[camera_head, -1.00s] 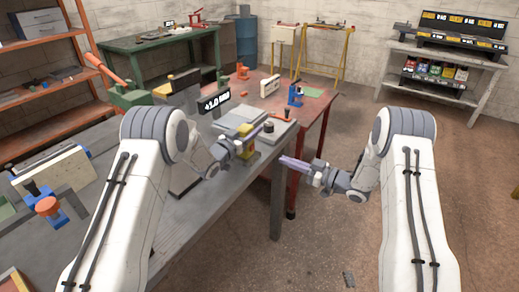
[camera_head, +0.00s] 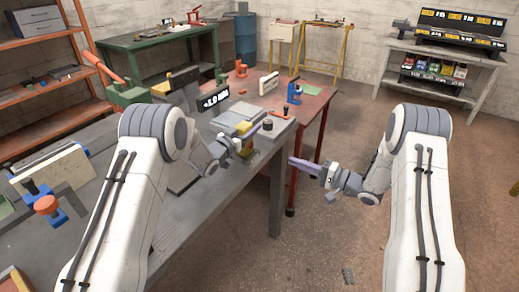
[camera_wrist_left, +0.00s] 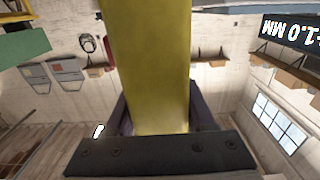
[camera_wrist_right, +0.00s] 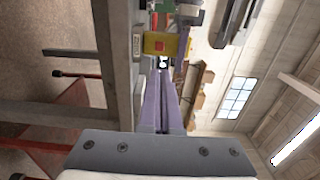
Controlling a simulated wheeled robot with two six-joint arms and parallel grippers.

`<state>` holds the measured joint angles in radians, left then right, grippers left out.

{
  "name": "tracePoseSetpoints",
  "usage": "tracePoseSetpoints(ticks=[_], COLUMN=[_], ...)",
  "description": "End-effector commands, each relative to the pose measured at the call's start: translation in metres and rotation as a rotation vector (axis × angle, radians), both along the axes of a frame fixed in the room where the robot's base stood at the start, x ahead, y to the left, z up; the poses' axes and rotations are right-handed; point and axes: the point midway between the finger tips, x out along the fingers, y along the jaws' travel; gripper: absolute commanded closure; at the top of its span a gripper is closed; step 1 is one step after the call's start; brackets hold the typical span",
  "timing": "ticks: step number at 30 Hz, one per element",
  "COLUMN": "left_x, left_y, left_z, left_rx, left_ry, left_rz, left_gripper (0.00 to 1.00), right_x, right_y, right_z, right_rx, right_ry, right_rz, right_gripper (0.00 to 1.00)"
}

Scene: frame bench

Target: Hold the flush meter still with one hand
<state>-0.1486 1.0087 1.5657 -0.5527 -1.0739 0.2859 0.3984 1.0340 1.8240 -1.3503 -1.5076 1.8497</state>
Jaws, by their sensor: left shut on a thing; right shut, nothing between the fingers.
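A yellow block (camera_head: 243,130), which I take to be the flush meter, is in my left gripper (camera_head: 254,131) at the front edge of the grey bench. The left wrist view shows the yellow body (camera_wrist_left: 152,65) filling the space between the fingers. In the right wrist view its yellow face (camera_wrist_right: 158,44) has a red patch. Whether it touches the bench is hard to tell. My right gripper (camera_head: 292,161) is shut and empty, with purple fingers together, off the bench edge over the floor. A black display (camera_head: 214,98) behind reads about 1.0 MM.
The grey bench (camera_head: 190,228) carries grey plates (camera_head: 243,112) and a dark round knob (camera_head: 267,123). A blue and orange clamp (camera_head: 45,207) is at left. A red table (camera_head: 312,104) stands behind.

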Motion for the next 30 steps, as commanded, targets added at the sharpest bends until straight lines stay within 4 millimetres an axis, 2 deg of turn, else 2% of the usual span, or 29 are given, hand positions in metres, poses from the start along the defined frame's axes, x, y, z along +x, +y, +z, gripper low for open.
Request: tracePoseSetpoints(ticks=[8,12,30], left_x=[0.0,0.0,0.0], left_y=[0.0,0.0,0.0], left_z=[0.001,0.001,0.001], left_rx=[-0.001,-0.001,-0.001], left_ry=[-0.001,-0.002,-0.001], left_rz=[0.0,0.0,0.0], left_gripper=[1.0,1.0,1.0], right_x=[0.0,0.006,0.072], right_y=[0.0,0.008,0.1], right_z=[0.0,0.0,0.0], right_rx=[-0.001,-0.001,-0.001], right_ry=[-0.001,0.0,-0.003], right_rz=[0.0,0.001,0.002], right_gripper=[1.0,1.0,1.0])
